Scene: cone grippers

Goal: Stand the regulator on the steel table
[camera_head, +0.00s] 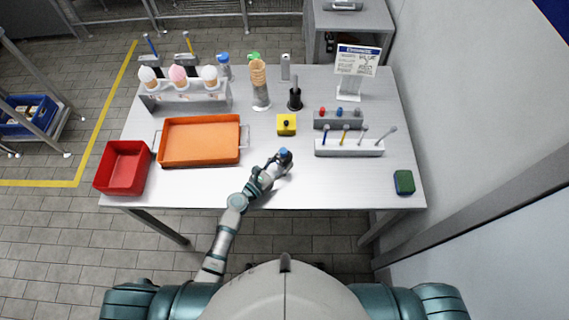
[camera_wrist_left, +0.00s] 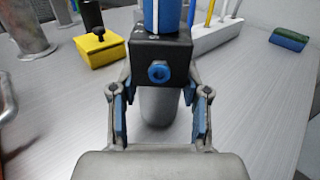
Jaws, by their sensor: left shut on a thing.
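The regulator has a black body with a blue knob on top and a grey bowl below. It shows in the head view (camera_head: 286,154) near the front middle of the steel table (camera_head: 300,190), and in the wrist view (camera_wrist_left: 160,48). My left gripper (camera_head: 277,164) is shut on it, one blue-padded finger on each side, as the left wrist view (camera_wrist_left: 160,92) also shows. The regulator looks upright. I cannot tell whether its bowl touches the table. My right gripper is out of view.
A yellow block (camera_head: 286,124) with a black knob stands behind the regulator. A white tool rack (camera_head: 349,148) is to the right, an orange tray (camera_head: 200,141) and red bin (camera_head: 122,167) to the left. A green-blue sponge (camera_head: 404,182) lies front right. Front-middle tabletop is clear.

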